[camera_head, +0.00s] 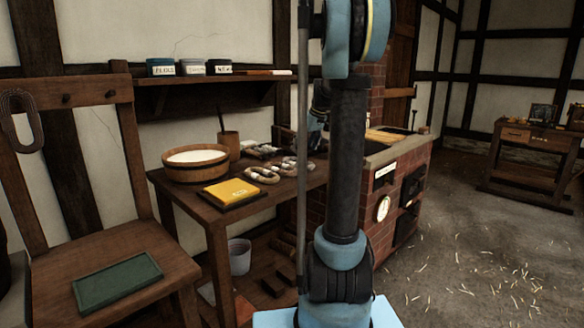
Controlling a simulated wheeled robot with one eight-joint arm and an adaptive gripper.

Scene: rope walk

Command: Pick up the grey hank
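My arm rises through the middle of the view and hides part of the table and brick stove. My gripper is not clearly visible; a dark shape just left of my arm, above the back of the table, may be part of it. I cannot see its fingers or anything held.
A wooden tub of white stuff (196,163) and a yellow block (231,191) share the table. A green tray (117,281) lies on the wooden seat at left. Labelled tins (191,67) stand on a wall shelf. The brick stove (400,190) is behind my arm. Straw-strewn floor is open at right.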

